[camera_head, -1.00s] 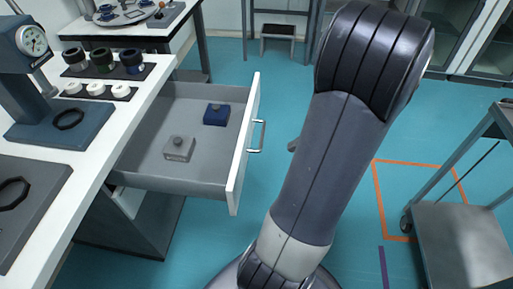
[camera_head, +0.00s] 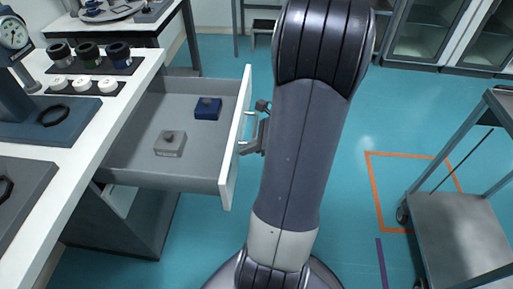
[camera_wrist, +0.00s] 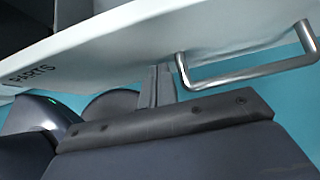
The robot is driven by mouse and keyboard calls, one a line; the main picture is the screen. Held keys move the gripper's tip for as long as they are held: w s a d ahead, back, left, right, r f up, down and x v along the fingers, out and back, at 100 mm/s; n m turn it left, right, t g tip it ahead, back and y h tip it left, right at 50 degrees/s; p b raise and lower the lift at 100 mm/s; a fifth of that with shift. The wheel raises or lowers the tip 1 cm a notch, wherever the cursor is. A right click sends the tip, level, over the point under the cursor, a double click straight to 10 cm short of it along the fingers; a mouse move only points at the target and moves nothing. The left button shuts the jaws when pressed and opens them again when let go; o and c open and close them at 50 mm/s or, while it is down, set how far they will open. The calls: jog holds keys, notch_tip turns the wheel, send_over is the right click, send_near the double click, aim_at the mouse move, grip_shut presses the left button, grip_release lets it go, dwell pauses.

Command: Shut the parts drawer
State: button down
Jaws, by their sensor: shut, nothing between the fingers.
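The parts drawer (camera_head: 121,180) is pulled out from the white-topped bench in the head view. Its white front panel (camera_head: 233,165) faces right and carries a metal handle (camera_head: 251,124). A grey block with a knob (camera_head: 170,147) and a blue block (camera_head: 207,109) lie inside. My gripper (camera_head: 243,149) is shut and empty at the outer face of the panel, beside the handle. In the wrist view, the shut fingers (camera_wrist: 158,86) reach the panel (camera_wrist: 120,45), marked PARTS, left of the handle (camera_wrist: 250,76). Whether they touch it I cannot tell.
The bench top (camera_head: 25,150) holds a dial gauge stand (camera_head: 14,70) and several small round parts. A grey cart (camera_head: 462,235) stands at the right, near an orange floor outline (camera_head: 375,190). Blue floor is free between drawer and cart.

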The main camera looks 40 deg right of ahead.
jog(key=shift+w+a, duration=0.1)
dwell(0.3)
jog(key=p, duration=0.3)
send_over(145, 152)
dwell(0.5)
